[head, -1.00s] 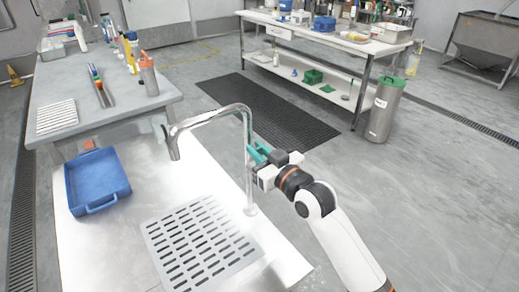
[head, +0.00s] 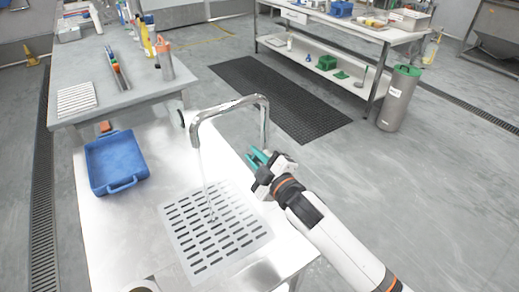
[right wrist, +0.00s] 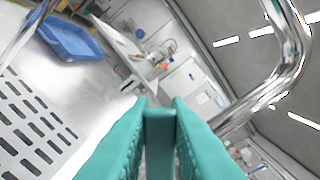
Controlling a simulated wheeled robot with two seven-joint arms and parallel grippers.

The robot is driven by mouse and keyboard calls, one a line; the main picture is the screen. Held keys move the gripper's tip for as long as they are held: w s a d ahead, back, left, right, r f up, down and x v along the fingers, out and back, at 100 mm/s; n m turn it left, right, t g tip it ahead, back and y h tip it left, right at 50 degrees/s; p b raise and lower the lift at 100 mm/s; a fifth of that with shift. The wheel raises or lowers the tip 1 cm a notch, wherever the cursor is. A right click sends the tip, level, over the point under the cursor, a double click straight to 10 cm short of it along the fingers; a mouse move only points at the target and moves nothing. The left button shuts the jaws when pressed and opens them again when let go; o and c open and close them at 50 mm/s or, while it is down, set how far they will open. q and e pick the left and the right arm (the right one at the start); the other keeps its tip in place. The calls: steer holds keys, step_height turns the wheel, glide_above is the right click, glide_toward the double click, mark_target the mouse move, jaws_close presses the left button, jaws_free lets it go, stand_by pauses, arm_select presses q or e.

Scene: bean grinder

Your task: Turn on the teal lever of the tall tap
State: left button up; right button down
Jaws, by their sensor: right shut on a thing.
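The tall chrome tap (head: 230,106) stands at the right edge of the metal counter. Its spout points down over the slotted drain plate (head: 215,232), and a thin, clear stream (head: 205,180) runs from it to the plate. My right gripper (head: 260,158) is beside the tap's column, with its teal fingers pointing toward it. In the right wrist view, the ribbed fingers (right wrist: 160,105) are closed on the teal lever (right wrist: 160,135), which shows as a narrow block between them. The tap's chrome pipe (right wrist: 285,75) curves past on the right. My left gripper is out of view.
A blue tray (head: 115,160) lies on the counter at the left. A grey table (head: 125,88) with bottles stands behind it. A black floor mat (head: 280,95) and a steel bin (head: 398,100) are farther back. The floor at right is clear.

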steer(key=shift+s+a+f+n, duration=0.25)
steer(key=shift+f+n, duration=0.2)
steer(key=shift+n, duration=0.3)
steer(key=shift+s+a+f+n, duration=0.1)
steer(key=shift+a+f+n, duration=0.1)
steer(key=shift+f+n, duration=0.4)
steer(key=shift+r+n, duration=0.15)
steer(key=shift+n, duration=0.1)
steer(key=c, duration=1.4)
jaws_free()
steer(key=shift+o, duration=0.2)
steer(key=shift+d, duration=0.1)
steer(key=v, duration=1.2)
steer(key=shift+b, duration=0.45)
